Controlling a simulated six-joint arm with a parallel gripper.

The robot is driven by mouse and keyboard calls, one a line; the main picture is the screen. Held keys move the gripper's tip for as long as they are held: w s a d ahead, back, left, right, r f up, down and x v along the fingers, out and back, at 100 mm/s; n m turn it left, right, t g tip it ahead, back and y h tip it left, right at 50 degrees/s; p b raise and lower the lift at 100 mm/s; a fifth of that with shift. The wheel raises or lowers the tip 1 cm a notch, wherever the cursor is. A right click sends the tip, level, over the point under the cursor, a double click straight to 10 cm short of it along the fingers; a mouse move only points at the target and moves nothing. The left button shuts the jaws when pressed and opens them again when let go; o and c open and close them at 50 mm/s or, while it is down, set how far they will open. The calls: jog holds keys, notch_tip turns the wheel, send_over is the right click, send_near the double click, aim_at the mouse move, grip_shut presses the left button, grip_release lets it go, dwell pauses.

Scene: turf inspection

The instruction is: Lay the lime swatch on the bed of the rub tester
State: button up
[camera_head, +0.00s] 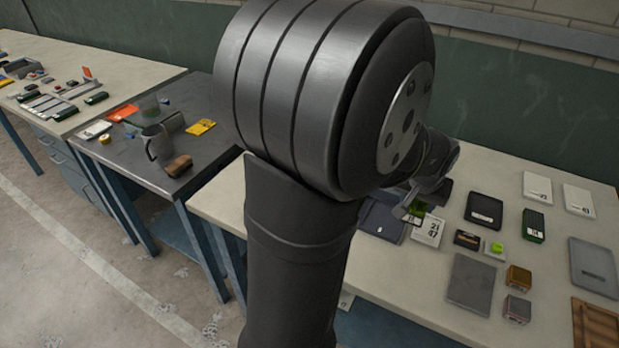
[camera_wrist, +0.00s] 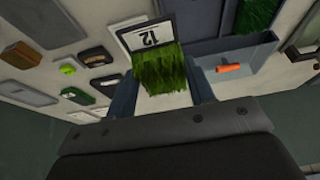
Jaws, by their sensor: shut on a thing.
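My gripper (camera_wrist: 162,92) is shut on the lime swatch (camera_wrist: 160,68), a piece of yellow-green grass-like turf seen between the two fingers in the wrist view. A white card marked 12 (camera_wrist: 150,35) shows just beyond the swatch. In the head view my gripper (camera_head: 408,210) is over the right bench, partly hidden by my arm, with a bit of green at its tip. A grey-blue tray-like thing with an orange handle (camera_wrist: 230,69) is to the right in the wrist view. I cannot tell whether it is the rub tester. I cannot make out the tester's bed.
The right bench holds a dark folder (camera_head: 380,220), a white card (camera_head: 428,231), a black device (camera_head: 484,210), a grey plate (camera_head: 470,284) and small blocks (camera_head: 518,277). My arm hides part of the right bench.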

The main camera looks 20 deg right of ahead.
jog(key=w+a, duration=0.6)
jog(key=w, duration=0.6)
jog(key=w+a, duration=0.7)
jog(key=w, duration=0.4)
jog(key=w+a+f, duration=0.2)
jog(key=w, duration=0.1)
jog(key=w+a+f, duration=0.2)
jog(key=a, duration=0.1)
jog(key=w+a+f, duration=0.2)
jog(key=w, duration=0.1)
jog(key=shift+w+a+f, duration=0.25)
jog(key=shift+w+f, duration=0.05)
jog(key=shift+w+a+f, duration=0.1)
jog(key=shift+f, duration=2)
jog(key=shift+f, duration=0.1)
jog(key=o, duration=0.9)
